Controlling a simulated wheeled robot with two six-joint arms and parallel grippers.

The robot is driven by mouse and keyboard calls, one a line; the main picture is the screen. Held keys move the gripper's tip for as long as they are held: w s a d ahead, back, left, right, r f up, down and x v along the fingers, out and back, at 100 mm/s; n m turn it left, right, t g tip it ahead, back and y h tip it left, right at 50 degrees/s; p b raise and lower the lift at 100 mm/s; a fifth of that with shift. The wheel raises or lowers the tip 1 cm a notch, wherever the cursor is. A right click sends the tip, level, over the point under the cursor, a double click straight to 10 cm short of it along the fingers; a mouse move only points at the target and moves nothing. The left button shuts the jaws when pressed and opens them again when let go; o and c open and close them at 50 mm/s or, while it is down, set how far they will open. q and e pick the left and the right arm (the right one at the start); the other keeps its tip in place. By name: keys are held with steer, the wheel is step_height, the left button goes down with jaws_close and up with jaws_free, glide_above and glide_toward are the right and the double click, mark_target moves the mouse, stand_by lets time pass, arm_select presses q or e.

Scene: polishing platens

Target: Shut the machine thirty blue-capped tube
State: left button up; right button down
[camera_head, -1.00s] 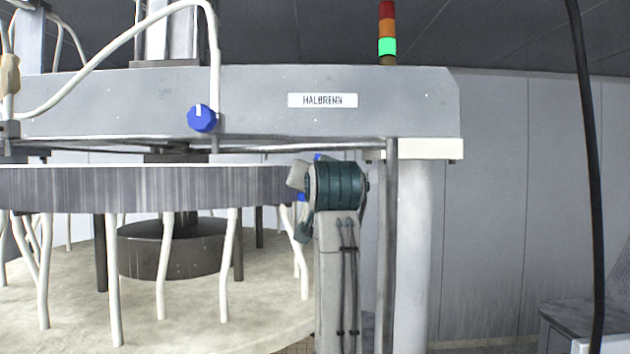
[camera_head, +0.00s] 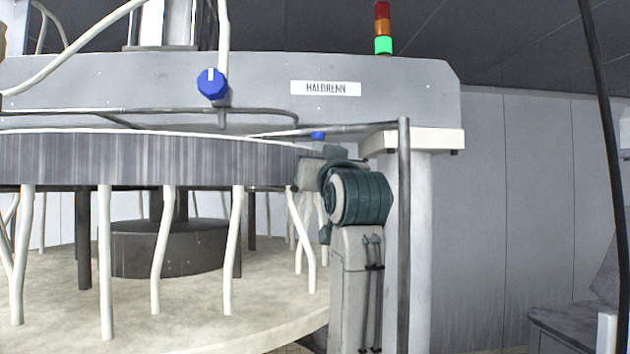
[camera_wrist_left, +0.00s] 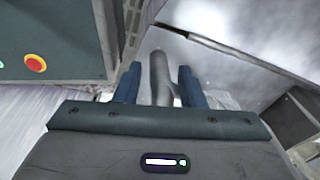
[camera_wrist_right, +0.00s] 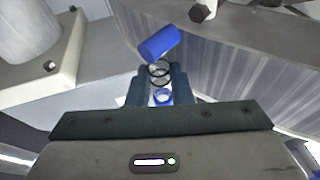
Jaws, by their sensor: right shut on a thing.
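A blue cap (camera_wrist_right: 159,44) shows tilted just past my right fingertips in the right wrist view. Dark rings and a blue ring (camera_wrist_right: 161,97) lie below it, between the fingers. My right gripper (camera_wrist_right: 160,76) is shut on this blue-capped tube. In the head view a small blue cap (camera_head: 318,135) shows at the platen's right edge, above my right wrist, which hides most of the gripper. Another blue cap (camera_head: 212,83) sits at the upper pipe on the machine's front. My left gripper (camera_wrist_left: 158,76) has its fingers apart in the left wrist view, with a grey pipe visible between them.
The HALBRENN machine beam (camera_head: 250,95) spans above the round platen (camera_head: 150,160). A dark post (camera_head: 404,220) and a pale column (camera_head: 425,250) stand just right of my right arm. A red button (camera_wrist_left: 36,63) is on a panel in the left wrist view.

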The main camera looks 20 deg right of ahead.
arm_select(q)
steer(key=shift+s+d+f+b, duration=0.15)
steer(key=shift+s+d+f, duration=0.15)
steer(key=shift+s, duration=0.15)
steer(key=shift+s+d+f+b, duration=0.15)
steer(key=shift+s+d+f, duration=0.15)
steer(key=shift+s, duration=0.15)
steer(key=shift+s+a+f, duration=0.1)
steer(key=shift+s+a, duration=0.1)
steer(key=shift+s, duration=0.1)
steer(key=shift+a, duration=0.2)
steer(key=shift+w+a, duration=0.2)
steer(key=shift+a, duration=0.05)
steer(key=shift+w, duration=0.35)
arm_select(e)
steer(key=shift+s+a+n+t, duration=0.1)
steer(key=shift+n+t, duration=0.3)
steer(key=shift+n, duration=0.1)
arm_select(q)
steer(key=shift+w, duration=0.1)
arm_select(e)
steer(key=c, duration=1.3)
jaws_free()
